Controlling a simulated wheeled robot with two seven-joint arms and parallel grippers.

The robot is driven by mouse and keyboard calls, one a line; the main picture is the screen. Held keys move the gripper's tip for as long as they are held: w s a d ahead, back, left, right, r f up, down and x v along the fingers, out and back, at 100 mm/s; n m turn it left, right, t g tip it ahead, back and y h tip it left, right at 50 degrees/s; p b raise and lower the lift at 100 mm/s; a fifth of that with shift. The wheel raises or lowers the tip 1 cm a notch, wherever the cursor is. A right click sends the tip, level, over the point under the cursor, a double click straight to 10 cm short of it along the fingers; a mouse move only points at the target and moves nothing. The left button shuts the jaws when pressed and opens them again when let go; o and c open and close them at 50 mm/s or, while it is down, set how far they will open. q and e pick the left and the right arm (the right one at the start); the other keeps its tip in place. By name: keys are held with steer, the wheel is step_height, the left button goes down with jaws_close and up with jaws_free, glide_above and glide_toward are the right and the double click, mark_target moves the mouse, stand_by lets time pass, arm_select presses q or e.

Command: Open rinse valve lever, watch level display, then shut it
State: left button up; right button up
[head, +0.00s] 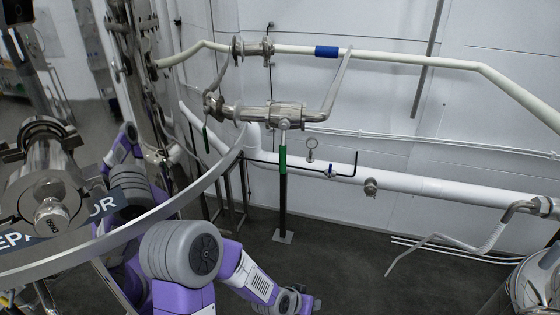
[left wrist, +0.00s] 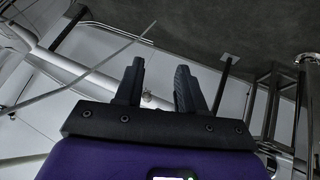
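In the left wrist view my left gripper (left wrist: 160,80) has its two dark fingers apart with nothing between them. In the head view I cannot make out its fingers. A purple and grey arm of mine reaches to the bottom edge there; its grey end (head: 292,300) shows no clear finger state. A green sleeve (head: 283,160) also shows on the dark upright under the steel valve body (head: 287,113). I cannot tell which is the rinse valve lever. No level display can be made out.
A curved metal rim (head: 190,192) crosses the left foreground beside a steel fitting (head: 45,190) and a dark lettered sign (head: 118,200). White pipes (head: 440,190) run along the wall. A steel vessel (head: 535,285) stands lower right. Grey floor (head: 350,265) is open at centre.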

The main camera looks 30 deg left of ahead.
arm_select(q)
steer(key=w+a+r+t+y, duration=0.1)
steer(key=w+a+r+t, duration=0.15)
steer(key=r, duration=0.75)
steer(key=w+a+r+t+y, duration=0.1)
steer(key=w+a+r+t, duration=0.2)
steer(key=r, duration=0.6)
steer(key=m+t+y, duration=0.1)
steer(key=t, duration=0.4)
glide_toward(281, 165)
steer(key=w, duration=1.1)
steer(key=shift+s, duration=0.1)
steer(key=shift+f, duration=0.1)
jaws_close()
